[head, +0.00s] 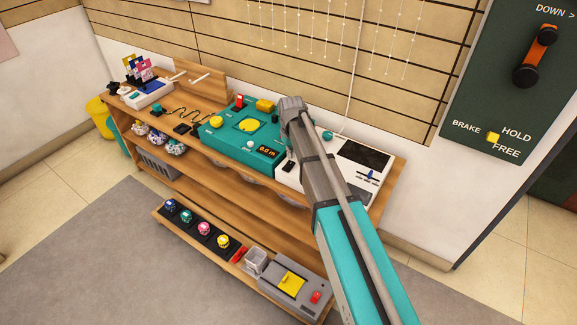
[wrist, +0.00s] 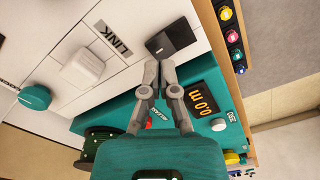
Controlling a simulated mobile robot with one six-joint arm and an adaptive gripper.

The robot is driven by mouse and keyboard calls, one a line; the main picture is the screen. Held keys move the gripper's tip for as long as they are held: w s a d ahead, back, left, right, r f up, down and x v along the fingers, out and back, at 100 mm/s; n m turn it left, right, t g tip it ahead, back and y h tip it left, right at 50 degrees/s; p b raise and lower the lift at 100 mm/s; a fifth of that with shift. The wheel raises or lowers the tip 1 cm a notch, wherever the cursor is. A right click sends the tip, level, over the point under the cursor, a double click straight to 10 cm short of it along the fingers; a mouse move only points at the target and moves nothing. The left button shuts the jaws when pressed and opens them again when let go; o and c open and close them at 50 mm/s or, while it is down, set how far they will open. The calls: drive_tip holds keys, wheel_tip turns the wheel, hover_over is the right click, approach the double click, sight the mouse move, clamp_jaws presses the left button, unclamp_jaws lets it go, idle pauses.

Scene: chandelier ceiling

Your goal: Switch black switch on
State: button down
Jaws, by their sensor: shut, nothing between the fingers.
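The black switch (wrist: 172,38) is a dark rectangular rocker on a white panel, near the top middle of the wrist view. A white bar mark shows on its face. In the head view a small black piece (head: 289,166) on the white panel, left of my arm, looks like the same switch. My gripper (wrist: 159,66) is shut and empty, its two fingertips together just below the switch in the wrist view. I cannot tell whether the tips touch it. In the head view my arm hides the fingers. Whether the switch is on is unclear.
The white panel bears the word LINK, a white knob (wrist: 82,68) and a teal knob (wrist: 35,97). Beside it, a teal console (head: 232,140) has a lit display (wrist: 203,98) reading 0.0 m. A lower shelf holds several coloured buttons and a grey box (head: 270,295).

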sight(291, 163)
drive_tip(key=shift+f+b, duration=1.4)
drive_tip(key=shift+b, duration=0.05)
idle(1.5)
drive_tip(key=shift+r+p, duration=3.55)
drive_tip(key=shift+s, duration=0.1)
drive_tip(key=s+d+m, duration=0.3)
drive_tip(key=s+d, duration=0.5)
drive_tip(key=s, duration=0.4)
drive_tip(key=s+d+m, duration=0.2)
drive_tip(key=s+d, duration=0.6)
drive_tip(key=s, duration=0.3)
wheel_tip(291, 163, up, 13)
drive_tip(key=p, duration=1.3)
drive_tip(key=shift+w+a+r, duration=0.2)
drive_tip(key=shift+w, duration=0.05)
